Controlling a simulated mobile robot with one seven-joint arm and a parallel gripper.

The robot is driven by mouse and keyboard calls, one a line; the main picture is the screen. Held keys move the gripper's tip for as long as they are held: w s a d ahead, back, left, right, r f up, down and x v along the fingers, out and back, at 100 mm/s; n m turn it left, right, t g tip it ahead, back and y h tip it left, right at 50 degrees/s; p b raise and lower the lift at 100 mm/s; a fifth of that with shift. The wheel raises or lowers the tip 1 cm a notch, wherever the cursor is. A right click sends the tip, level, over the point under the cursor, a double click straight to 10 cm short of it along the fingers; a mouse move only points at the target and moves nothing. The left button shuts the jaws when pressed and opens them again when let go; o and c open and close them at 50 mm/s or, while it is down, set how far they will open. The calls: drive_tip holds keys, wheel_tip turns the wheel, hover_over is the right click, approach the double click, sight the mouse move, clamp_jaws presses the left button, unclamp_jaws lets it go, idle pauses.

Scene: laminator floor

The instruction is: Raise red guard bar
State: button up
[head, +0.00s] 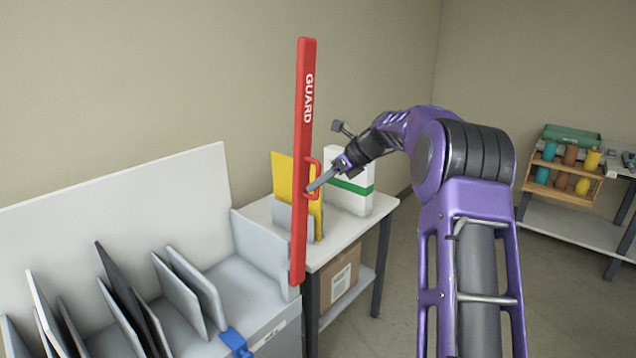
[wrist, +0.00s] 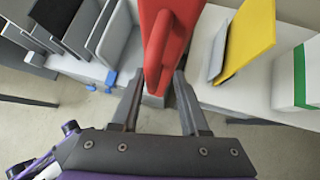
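The red guard bar (head: 304,140), lettered GUARD, stands upright at the right end of the grey machine. A red loop handle (head: 318,178) is on its right side. My gripper (head: 312,187) is at the handle's lower part, reaching in from the right. In the wrist view, my gripper (wrist: 159,76) has its two fingers apart, with the red bar (wrist: 178,30) and its handle (wrist: 157,50) just beyond and between the tips. I cannot tell whether either finger touches the handle. The bar's lower end overlaps the machine's edge.
The grey machine (head: 255,255) holds several upright panels, with a blue clip (head: 236,341) at its front. Behind the bar, a side table (head: 350,232) carries a yellow board (head: 283,172) and a white-green box (head: 348,200). A bottle rack (head: 562,170) stands far right. The floor between is clear.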

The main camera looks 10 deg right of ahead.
drive_tip(key=shift+s+a, duration=0.1)
drive_tip(key=shift+r, duration=0.2)
drive_tip(key=v, duration=1.7)
